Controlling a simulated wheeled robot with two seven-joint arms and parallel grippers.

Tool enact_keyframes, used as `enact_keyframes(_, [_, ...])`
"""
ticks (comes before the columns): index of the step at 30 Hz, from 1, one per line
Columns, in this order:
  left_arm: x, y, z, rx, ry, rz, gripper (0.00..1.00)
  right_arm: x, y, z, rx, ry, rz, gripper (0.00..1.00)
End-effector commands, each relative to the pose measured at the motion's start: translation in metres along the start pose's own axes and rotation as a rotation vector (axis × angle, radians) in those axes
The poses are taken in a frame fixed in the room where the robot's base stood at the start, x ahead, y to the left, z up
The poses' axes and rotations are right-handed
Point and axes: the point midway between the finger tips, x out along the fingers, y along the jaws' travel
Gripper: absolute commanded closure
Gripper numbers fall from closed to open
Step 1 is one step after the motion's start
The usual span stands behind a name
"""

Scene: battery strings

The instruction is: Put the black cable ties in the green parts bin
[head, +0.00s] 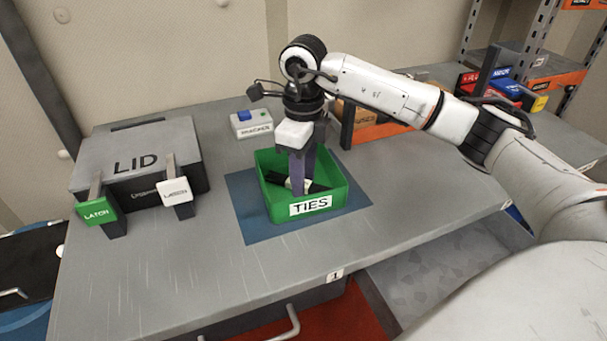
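The green parts bin (335,194), labelled TIES, stands on a blue mat on the grey bench. A bundle of black cable ties (318,187) with a pale band lies slightly slanted inside the bin, low down. My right gripper (299,184) reaches straight down into the bin, its purple-grey fingers at the middle of the bundle. One finger passes in front of the ties and hides part of them. I cannot tell whether the fingers are closed on the bundle or slightly apart. My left gripper is not in view.
A grey box marked LID (140,158) with green (96,210) and white (174,191) latches stands left. A small box with a blue button (250,123) is behind the bin. An orange-brown container (370,130) stands behind right. The front of the bench is clear.

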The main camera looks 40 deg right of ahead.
Motion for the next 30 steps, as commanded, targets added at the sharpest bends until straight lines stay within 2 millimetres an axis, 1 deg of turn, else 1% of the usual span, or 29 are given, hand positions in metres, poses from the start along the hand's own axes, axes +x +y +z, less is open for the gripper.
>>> enact_keyframes(8, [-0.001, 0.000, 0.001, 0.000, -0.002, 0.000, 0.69, -0.001, 0.000, 0.000, 0.000, 0.000, 0.000, 0.63])
enact_keyframes(11, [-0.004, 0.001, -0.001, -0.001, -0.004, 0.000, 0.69, -0.006, 0.000, 0.000, 0.000, 0.000, 0.000, 0.63])
enact_keyframes(13, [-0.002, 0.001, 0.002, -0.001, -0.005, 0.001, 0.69, -0.011, 0.000, 0.001, 0.001, -0.002, -0.001, 0.63])
enact_keyframes(17, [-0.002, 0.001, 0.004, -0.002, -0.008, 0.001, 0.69, -0.034, -0.001, 0.001, 0.001, -0.005, -0.002, 0.63])
enact_keyframes(24, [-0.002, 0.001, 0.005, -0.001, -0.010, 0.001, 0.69, -0.088, 0.000, 0.001, 0.000, -0.004, -0.002, 0.63])
enact_keyframes(28, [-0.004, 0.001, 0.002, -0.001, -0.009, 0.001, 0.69, -0.110, -0.001, 0.001, 0.000, -0.002, -0.003, 0.63])
enact_keyframes(30, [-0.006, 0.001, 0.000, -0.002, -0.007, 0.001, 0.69, -0.117, 0.000, 0.000, 0.000, -0.001, -0.002, 0.63])
